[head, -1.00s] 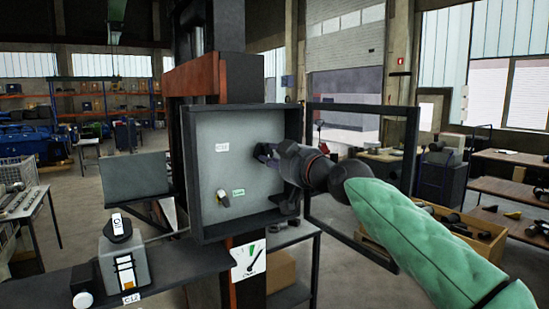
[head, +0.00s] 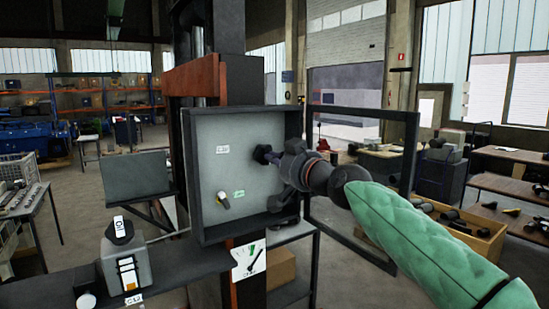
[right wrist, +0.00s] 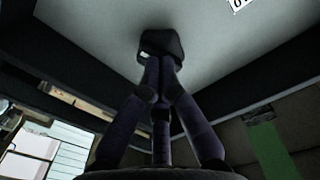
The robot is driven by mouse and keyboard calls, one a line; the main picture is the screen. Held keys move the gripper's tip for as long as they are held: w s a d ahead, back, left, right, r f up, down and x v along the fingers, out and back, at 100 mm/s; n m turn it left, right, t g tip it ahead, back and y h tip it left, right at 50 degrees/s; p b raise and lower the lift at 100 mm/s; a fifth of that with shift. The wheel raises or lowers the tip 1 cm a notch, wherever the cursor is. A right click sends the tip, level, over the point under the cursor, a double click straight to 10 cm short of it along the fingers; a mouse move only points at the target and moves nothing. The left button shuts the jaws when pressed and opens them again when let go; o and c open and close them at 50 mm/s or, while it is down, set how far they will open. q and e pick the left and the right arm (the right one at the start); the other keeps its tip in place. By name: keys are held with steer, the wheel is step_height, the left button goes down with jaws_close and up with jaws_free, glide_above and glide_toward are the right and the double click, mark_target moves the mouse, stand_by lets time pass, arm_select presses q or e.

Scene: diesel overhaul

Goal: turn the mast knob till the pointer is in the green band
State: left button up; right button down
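The mast knob (head: 262,154) is a dark knob on the grey back panel of an open cabinet on the mast. It also shows in the right wrist view (right wrist: 161,44) as a dark block. My right gripper (head: 274,158) reaches in from the right; its fingers come together at the knob and look shut on it, hiding part of it. A white gauge card (head: 248,260) under the cabinet carries a green mark and a dark pointer line. The pointer appears to lie right of the green, though it is small. My left gripper is not in view.
The cabinet's dark frame door (head: 413,160) stands open at the right, near my arm.

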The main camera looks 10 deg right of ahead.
steer(key=m+p, duration=0.2)
steer(key=m, duration=0.2)
steer(key=shift+m, duration=0.4)
steer(key=m+p, duration=0.1)
steer(key=m, duration=0.3)
steer(key=shift+m+p, duration=0.3)
steer(key=shift+m, duration=0.1)
